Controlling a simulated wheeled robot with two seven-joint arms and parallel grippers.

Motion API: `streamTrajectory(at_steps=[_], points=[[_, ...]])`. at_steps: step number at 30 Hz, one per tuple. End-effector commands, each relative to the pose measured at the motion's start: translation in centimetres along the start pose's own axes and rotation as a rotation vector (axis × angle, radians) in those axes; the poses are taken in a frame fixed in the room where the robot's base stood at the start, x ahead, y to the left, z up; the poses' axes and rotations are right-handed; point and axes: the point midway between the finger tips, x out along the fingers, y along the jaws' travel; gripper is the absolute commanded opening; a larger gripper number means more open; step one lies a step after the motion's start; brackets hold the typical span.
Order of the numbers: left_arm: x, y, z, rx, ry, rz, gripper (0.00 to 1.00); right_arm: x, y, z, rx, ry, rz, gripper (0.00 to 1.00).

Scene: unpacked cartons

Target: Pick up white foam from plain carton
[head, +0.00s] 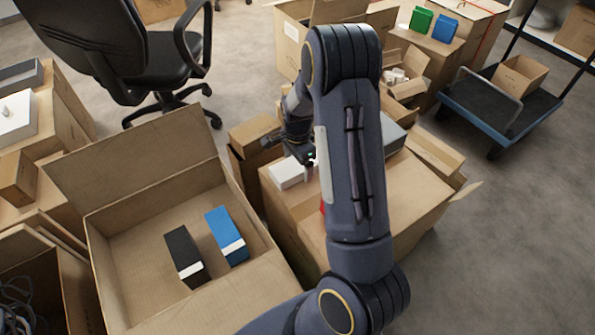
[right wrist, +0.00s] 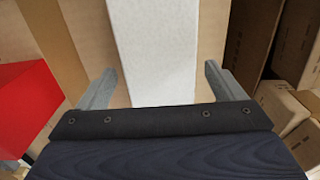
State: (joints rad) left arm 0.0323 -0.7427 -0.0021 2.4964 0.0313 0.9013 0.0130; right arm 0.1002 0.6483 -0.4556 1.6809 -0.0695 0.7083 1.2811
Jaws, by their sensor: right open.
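A white block (head: 287,173), which looks like the white foam, lies on top of a plain brown carton (head: 290,205) right of centre in the head view. In the right wrist view the white block (right wrist: 155,45) runs up the middle, between the two fingers. My right gripper (right wrist: 159,70) is open, with one finger on each side of the block and a visible gap on both sides. In the head view the right gripper (head: 308,160) is beside the block, partly hidden by my own arm. My left gripper is not in view.
A red object (right wrist: 35,105) is left of the gripper in the wrist view. An open carton (head: 140,250) holds a black box (head: 185,255) and a blue box (head: 226,235). A grey box (head: 393,135) is behind my arm. An office chair and blue cart stand farther back.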

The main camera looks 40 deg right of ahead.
Motion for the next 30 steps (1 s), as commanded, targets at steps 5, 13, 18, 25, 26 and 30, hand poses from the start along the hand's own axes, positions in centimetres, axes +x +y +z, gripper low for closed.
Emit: streamTrajectory(at_steps=[5,13,18,25,26,30], points=[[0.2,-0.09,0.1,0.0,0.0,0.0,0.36,0.65,-0.02,0.05,-0.001,-0.001,-0.001,0.89],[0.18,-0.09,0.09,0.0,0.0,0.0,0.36,0.6,-0.02,0.03,-0.001,0.0,-0.001,0.67],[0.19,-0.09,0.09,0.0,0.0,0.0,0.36,0.59,-0.02,0.03,-0.001,0.0,-0.001,0.45],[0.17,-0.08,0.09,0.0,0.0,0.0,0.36,0.56,-0.03,0.03,-0.001,0.0,-0.001,0.42],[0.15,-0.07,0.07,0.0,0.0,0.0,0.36,0.52,-0.03,0.03,-0.001,0.0,-0.001,0.42],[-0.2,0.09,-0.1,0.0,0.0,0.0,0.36,-0.18,-0.05,0.01,-0.001,0.0,-0.002,0.42]])
